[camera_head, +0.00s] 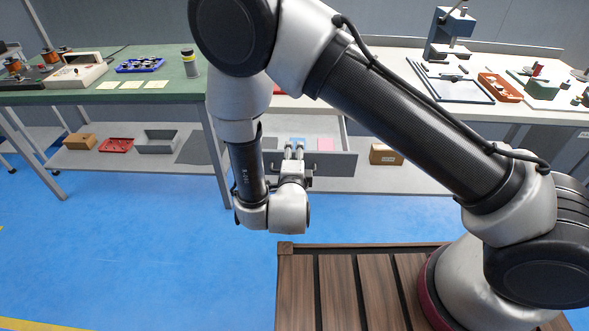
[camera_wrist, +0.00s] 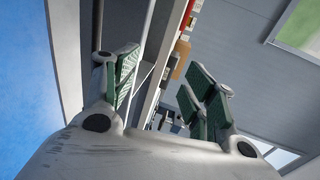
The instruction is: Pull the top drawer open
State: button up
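The drawer (camera_head: 338,164), with a grey front, stands pulled out below the bench in the head view. Its inside shows, with a blue item (camera_head: 297,141) and a pink item (camera_head: 325,144) in it. My gripper (camera_head: 294,150) is at the drawer front, left of its middle, with its fingers pointing toward the bench. In the wrist view my gripper's green-padded fingers (camera_wrist: 160,88) are wide apart. A thin pale bar (camera_wrist: 143,75), seemingly the handle, runs between them, closer to the left finger. I cannot tell if a finger touches it. My arm hides part of the drawer and bench.
A green-topped table (camera_head: 120,98) on the left carries a black-capped bottle (camera_head: 190,66) and a blue tray (camera_head: 140,65). Its lower shelf holds a grey bin (camera_head: 158,142). A cardboard box (camera_head: 385,154) sits right of the drawer. The blue floor in front is clear.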

jog(key=shift+s+r, duration=0.1)
jog(key=c, duration=0.4)
notch_tip(320, 180, down, 9)
jog(key=x, duration=0.7)
jog(key=shift+w+r, duration=0.1)
jog(key=shift+w, duration=0.25)
jog(key=shift+c, duration=0.2)
grip_shut()
jog(key=shift+s, duration=0.1)
